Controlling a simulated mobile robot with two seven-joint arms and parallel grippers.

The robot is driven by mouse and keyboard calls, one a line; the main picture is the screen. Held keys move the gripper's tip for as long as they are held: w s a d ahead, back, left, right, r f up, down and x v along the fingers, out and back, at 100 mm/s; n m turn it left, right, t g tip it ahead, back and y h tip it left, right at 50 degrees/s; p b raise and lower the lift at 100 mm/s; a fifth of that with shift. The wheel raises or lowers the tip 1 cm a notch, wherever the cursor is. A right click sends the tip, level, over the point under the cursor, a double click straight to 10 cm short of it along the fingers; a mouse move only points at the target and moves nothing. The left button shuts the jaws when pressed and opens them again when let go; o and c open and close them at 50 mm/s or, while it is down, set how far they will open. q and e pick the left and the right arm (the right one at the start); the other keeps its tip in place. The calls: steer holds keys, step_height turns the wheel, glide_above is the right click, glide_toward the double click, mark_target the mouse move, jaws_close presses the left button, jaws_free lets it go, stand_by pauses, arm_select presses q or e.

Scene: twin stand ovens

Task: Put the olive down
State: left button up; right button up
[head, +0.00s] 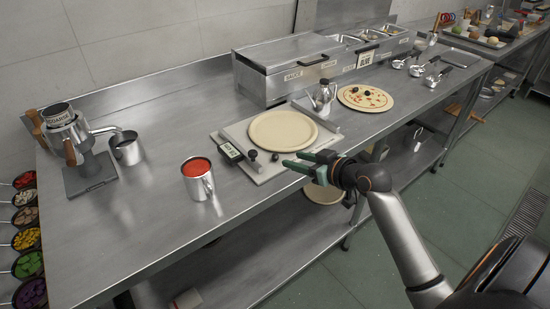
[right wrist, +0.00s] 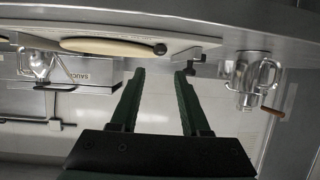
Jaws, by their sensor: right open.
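A small black olive (head: 275,157) lies on the pale board (head: 262,171), by the front edge of a plain round dough base (head: 283,133). It also shows as a dark ball in the right wrist view (right wrist: 160,48), beside the dough's rim. My right gripper (head: 296,160) is just right of the olive, over the board's front right edge. Its green fingers stand apart with nothing between them; the gap also shows in the right wrist view (right wrist: 157,72). My left gripper is not in view.
A small display (head: 231,151) and a dark knob (head: 252,154) are at the board's left front. A red-filled mug (head: 198,179) stands left. A topped pizza (head: 365,97) with dark pieces lies right. A steel topping unit (head: 287,66) stands behind. The counter's front left is clear.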

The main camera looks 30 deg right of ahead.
mark_target(276, 155)
steer(key=shift+f+x, duration=0.25)
steer(key=shift+x, duration=1.55)
steer(key=shift+f+x, duration=0.2)
steer(key=shift+x, duration=1.65)
steer(key=shift+s, duration=0.2)
jaws_close()
steer(key=shift+r, duration=0.15)
steer(key=shift+r, duration=0.25)
steer(key=r, duration=0.3)
steer(key=shift+s+a+r, duration=0.2)
steer(key=shift+s, duration=0.1)
steer(key=s+a+r+p, duration=0.2)
steer(key=s+a+r, duration=0.5)
steer(key=s+r, duration=0.3)
steer(key=w+a+r+m+h+p, duration=0.1)
steer(key=w+a+r, duration=0.1)
steer(key=a+r, duration=0.6)
steer(key=shift+a+m+h, duration=0.15)
steer(key=shift+m+h, duration=0.15)
steer(key=shift+h, duration=0.1)
